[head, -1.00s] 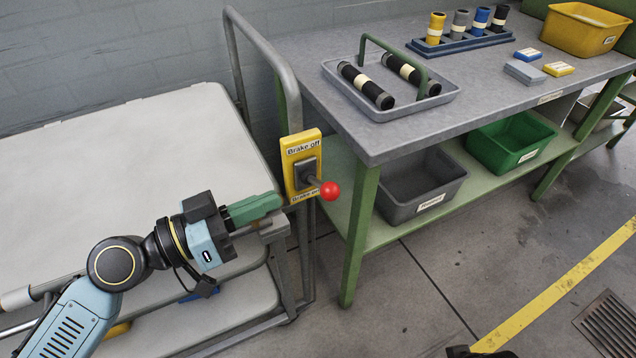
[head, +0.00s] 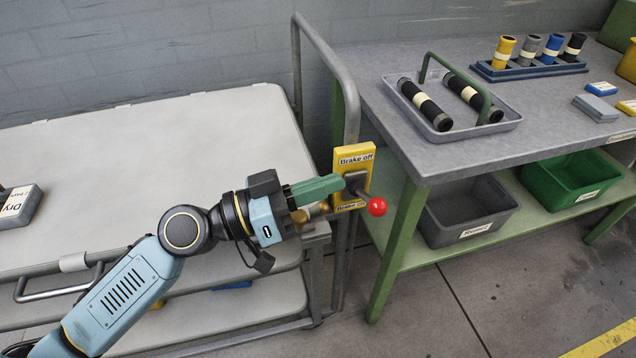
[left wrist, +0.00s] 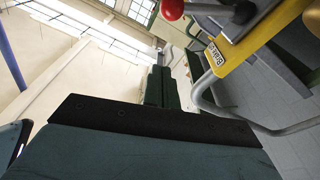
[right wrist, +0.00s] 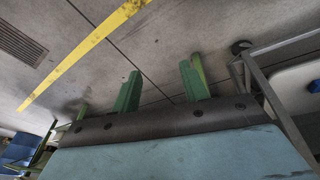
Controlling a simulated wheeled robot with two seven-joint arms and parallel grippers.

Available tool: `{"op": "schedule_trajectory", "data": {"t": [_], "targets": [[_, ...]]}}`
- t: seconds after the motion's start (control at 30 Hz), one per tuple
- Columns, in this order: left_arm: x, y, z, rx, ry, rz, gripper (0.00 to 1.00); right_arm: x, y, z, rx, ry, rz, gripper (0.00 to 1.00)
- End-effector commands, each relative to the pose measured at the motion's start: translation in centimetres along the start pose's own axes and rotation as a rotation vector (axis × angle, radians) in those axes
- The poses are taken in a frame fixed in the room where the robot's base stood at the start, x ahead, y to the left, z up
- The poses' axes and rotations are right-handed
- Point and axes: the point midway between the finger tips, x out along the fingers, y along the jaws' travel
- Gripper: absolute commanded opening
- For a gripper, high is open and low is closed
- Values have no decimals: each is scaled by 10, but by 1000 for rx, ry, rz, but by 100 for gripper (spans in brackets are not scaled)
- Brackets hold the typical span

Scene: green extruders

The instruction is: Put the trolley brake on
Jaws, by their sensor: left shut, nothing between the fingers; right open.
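The yellow brake plate (head: 353,158) is fixed at the trolley's right end, with "Brake off" at its top and "Brake on" at its bottom. Its lever ends in a red knob (head: 377,206), which points right and slightly down. My left gripper (head: 342,184) is shut and empty, its green fingertips at the plate's left edge beside the lever's base; I cannot tell whether they touch. In the left wrist view the red knob (left wrist: 172,8) and yellow plate (left wrist: 255,50) are at the top, right of the shut fingers. My right gripper (right wrist: 162,88) is open and empty over the floor.
The grey trolley (head: 150,140) fills the left, with a tubular handle (head: 325,60) behind the plate. A workbench (head: 440,160) stands close on the right, carrying a tray of rollers (head: 500,125). A black-lettered block (head: 20,205) lies on the trolley's left.

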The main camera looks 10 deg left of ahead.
Motion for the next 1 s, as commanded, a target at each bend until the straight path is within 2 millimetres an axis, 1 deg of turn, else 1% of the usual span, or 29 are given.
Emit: {"op": "schedule_trajectory", "data": {"t": [0.03,0.2,0.47,0.53,0.7,0.83,1.0], "targets": [[9,0,-3,-2,4,0,0,4,4,4,-1,-8,5,44],[34,0,-3,-2,4,0,0,23,13,18,-5,-24,18,44],[75,1,-3,-2,2,2,0,45,25,39,-8,-44,34,44],[70,0,10,-4,-2,-1,0,42,20,32,-7,-30,28,44],[64,-1,26,-3,-2,-1,0,30,13,20,-5,-21,19,44],[61,0,34,-3,-1,-1,0,22,9,14,-4,-16,14,44],[59,0,38,-1,-1,-1,0,16,7,11,-3,-12,10,44]]}}
